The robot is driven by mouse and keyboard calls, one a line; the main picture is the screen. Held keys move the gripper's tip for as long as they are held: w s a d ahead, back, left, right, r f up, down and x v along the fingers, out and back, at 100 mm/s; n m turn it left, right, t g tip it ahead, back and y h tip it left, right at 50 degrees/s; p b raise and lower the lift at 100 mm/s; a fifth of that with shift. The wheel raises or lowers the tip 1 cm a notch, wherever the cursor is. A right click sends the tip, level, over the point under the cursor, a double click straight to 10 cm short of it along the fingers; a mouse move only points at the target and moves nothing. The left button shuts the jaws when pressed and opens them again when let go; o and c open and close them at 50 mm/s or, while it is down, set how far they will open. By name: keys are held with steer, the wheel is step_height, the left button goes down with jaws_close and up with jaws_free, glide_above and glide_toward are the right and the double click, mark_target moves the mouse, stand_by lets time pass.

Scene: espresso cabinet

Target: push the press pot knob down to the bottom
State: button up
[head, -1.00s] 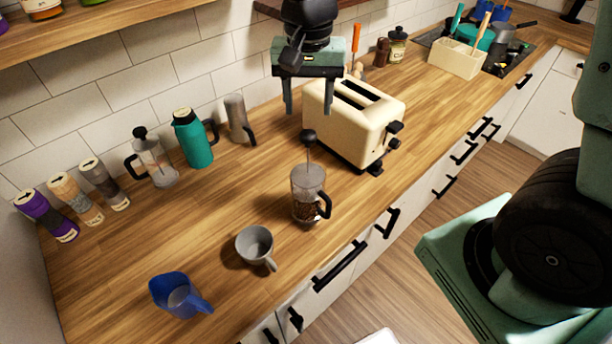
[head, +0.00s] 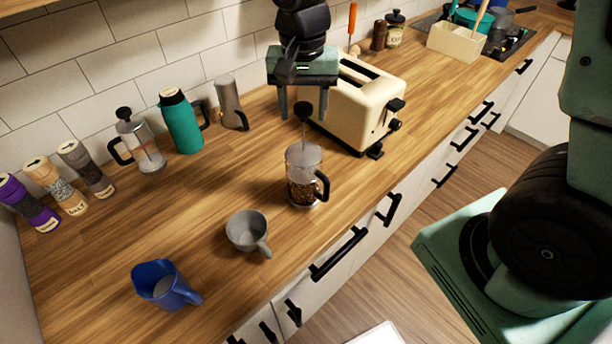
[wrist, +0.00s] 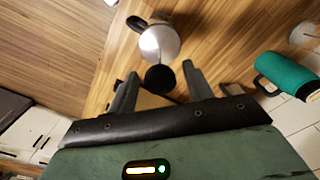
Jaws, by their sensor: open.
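The press pot (head: 304,188) is clear glass with dark coffee inside and a black handle, upright on the wooden counter. Its black knob (head: 304,110) stands high on a thin rod above the lid. My gripper (head: 303,117) is open, with its fingers on either side of the knob in the head view. In the wrist view, the knob (wrist: 159,78) shows between the spread fingertips (wrist: 160,70), with the pot's lid (wrist: 160,43) beyond it. I cannot tell whether a finger touches the knob. A second press pot (head: 146,152) stands by the wall.
A cream toaster (head: 350,115) stands close behind and right of the pot. A grey mug (head: 245,230) and a blue cup (head: 160,285) are at front left. A teal flask (head: 181,125) and several grinders line the wall. Counter left of the pot is clear.

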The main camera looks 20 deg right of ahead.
steer(key=c, duration=0.9)
steer(key=shift+f, duration=0.1)
steer(key=shift+f+b, duration=2.7)
steer(key=shift+f, duration=1.05)
steer(key=o, duration=1)
steer(key=shift+o, duration=0.2)
